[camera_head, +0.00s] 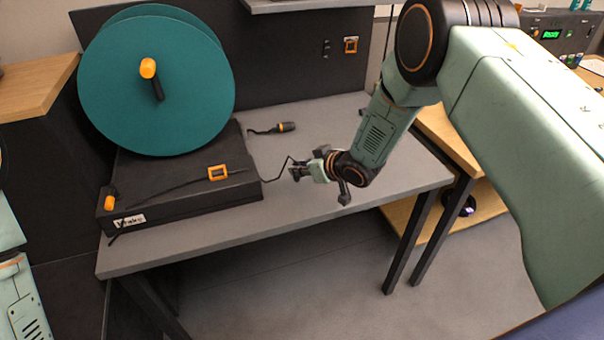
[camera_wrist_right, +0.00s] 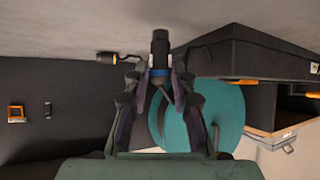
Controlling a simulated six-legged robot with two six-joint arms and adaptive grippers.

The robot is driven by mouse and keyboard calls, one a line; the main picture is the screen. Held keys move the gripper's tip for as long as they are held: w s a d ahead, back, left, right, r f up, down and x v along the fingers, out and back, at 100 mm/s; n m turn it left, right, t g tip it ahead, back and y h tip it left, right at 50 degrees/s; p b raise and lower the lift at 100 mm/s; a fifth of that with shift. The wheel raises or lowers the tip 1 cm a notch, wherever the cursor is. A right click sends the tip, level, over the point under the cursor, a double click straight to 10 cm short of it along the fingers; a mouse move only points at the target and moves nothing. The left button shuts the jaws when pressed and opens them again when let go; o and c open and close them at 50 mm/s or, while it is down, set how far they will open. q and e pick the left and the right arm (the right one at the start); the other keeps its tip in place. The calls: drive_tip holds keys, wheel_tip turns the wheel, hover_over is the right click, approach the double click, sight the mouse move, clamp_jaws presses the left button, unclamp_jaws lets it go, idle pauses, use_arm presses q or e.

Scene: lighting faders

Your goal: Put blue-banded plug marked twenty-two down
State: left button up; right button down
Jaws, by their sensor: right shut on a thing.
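My right gripper (camera_head: 306,170) is over the grey table (camera_head: 300,225), right of the black box. In the right wrist view the right gripper (camera_wrist_right: 158,88) is shut on a dark plug with a blue band (camera_wrist_right: 159,48). The plug points away from the palm, toward the grey surface; I cannot tell whether it touches the table. In the head view the plug (camera_head: 295,174) is small and dark at the fingertips, with a thin cable running left. Its number cannot be read. My left gripper is out of view.
A large teal reel (camera_head: 130,100) stands on the black box (camera_head: 185,208), which has an orange frame (camera_head: 218,173) on it. Another plug with an orange band (camera_head: 286,127) lies farther back on the table. Bare tabletop lies around my right gripper.

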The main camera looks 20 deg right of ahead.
drive_tip(key=shift+f, duration=0.8)
drive_tip(key=shift+w+f, duration=0.15)
drive_tip(key=shift+f, duration=0.1)
drive_tip(key=shift+f+b, duration=0.3)
drive_tip(key=shift+b, duration=0.1)
drive_tip(key=c, duration=1.1)
unclamp_jaws()
drive_tip(key=shift+r, duration=0.1)
